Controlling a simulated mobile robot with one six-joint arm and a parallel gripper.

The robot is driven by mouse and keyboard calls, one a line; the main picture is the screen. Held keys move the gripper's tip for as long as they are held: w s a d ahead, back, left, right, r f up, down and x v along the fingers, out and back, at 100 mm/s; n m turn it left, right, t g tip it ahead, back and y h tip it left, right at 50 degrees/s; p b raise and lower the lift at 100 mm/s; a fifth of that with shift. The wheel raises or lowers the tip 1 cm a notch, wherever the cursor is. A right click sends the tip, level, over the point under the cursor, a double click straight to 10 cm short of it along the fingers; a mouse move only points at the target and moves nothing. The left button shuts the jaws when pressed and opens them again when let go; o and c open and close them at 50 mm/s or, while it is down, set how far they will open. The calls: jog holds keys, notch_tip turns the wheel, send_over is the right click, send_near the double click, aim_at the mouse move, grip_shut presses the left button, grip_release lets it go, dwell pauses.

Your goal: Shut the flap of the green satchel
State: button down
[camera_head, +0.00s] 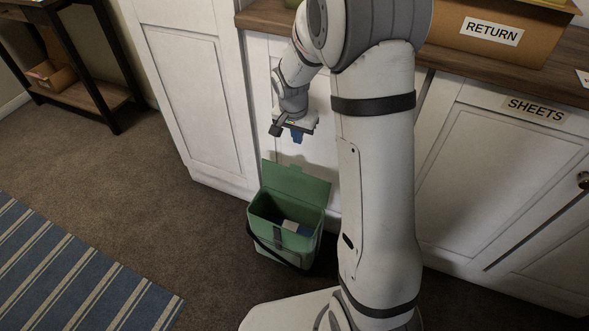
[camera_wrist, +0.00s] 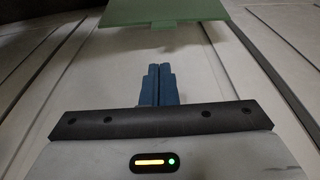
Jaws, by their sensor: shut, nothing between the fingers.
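The green satchel (camera_head: 262,231) stands upright on the carpet against the white cabinet in the head view. Its flap (camera_head: 295,184) is raised at the back, so the top is open. Something white and blue (camera_head: 292,226) shows inside. A dark strap (camera_head: 268,251) hangs at its front. My gripper (camera_head: 297,138) is above the satchel and apart from the flap, beside the cabinet front. In the wrist view the blue fingers (camera_wrist: 160,68) are together with nothing between them. The green flap (camera_wrist: 155,14) with its small tab shows past the fingertips at the top.
White cabinet doors (camera_head: 192,105) stand close behind the satchel and my gripper. A wooden counter (camera_head: 266,17) is above, with a cardboard box labelled RETURN (camera_head: 490,50). A striped rug (camera_head: 75,270) lies at left. The carpet (camera_head: 185,225) left of the satchel is clear.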

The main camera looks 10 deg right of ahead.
jog(key=f+b, duration=0.1)
jog(key=f, duration=0.3)
jog(key=w+f+b, duration=0.1)
jog(key=f, duration=0.3)
jog(key=w+d+f+b, duration=0.1)
jog(key=f+b, duration=0.1)
jog(key=f, duration=0.2)
jog(key=shift+w+f, duration=0.1)
jog(key=shift+w, duration=0.05)
